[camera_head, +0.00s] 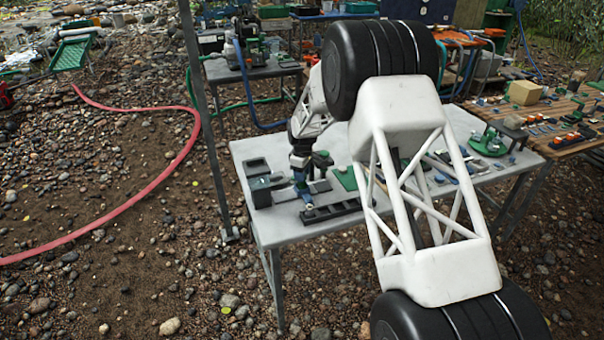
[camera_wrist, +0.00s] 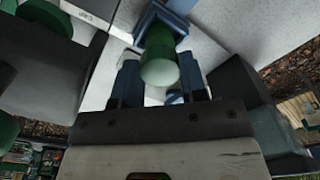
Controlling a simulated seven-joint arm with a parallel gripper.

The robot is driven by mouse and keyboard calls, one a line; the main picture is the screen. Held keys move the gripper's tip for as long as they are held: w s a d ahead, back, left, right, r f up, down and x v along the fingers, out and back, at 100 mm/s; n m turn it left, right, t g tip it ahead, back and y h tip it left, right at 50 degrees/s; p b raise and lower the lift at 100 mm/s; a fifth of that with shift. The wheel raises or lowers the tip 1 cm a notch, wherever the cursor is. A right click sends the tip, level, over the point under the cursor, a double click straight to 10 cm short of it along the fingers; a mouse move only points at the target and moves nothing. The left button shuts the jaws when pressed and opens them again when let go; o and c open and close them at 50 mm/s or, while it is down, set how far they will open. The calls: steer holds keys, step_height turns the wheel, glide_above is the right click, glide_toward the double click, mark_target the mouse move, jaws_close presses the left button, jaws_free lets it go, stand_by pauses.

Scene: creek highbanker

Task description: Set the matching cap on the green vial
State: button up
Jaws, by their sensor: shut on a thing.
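My gripper (camera_head: 302,186) is low over the left part of the grey table in the head view. In the wrist view its two dark blue fingers (camera_wrist: 159,72) are on either side of a green cylindrical piece (camera_wrist: 161,44) with a pale round end, and shut on it. A blue square part (camera_wrist: 151,16) shows at the far end of that piece. I cannot tell whether the green piece is the vial or its cap. No separate green vial or loose matching cap can be made out with certainty.
A dark grey box-like holder (camera_head: 259,191) stands left of my gripper on the grey table (camera_head: 283,232). A dark slotted strip (camera_head: 332,212) lies in front, and a green flat pad (camera_head: 345,178) to the right. My arm hides much of the table's right part.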

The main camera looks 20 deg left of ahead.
steer(key=shift+f, duration=0.25)
stand_by(0.3)
steer(key=o, duration=1)
steer(key=shift+c, duration=0.2)
steer(key=shift+r, duration=3.75)
steer(key=shift+d+r, duration=0.1)
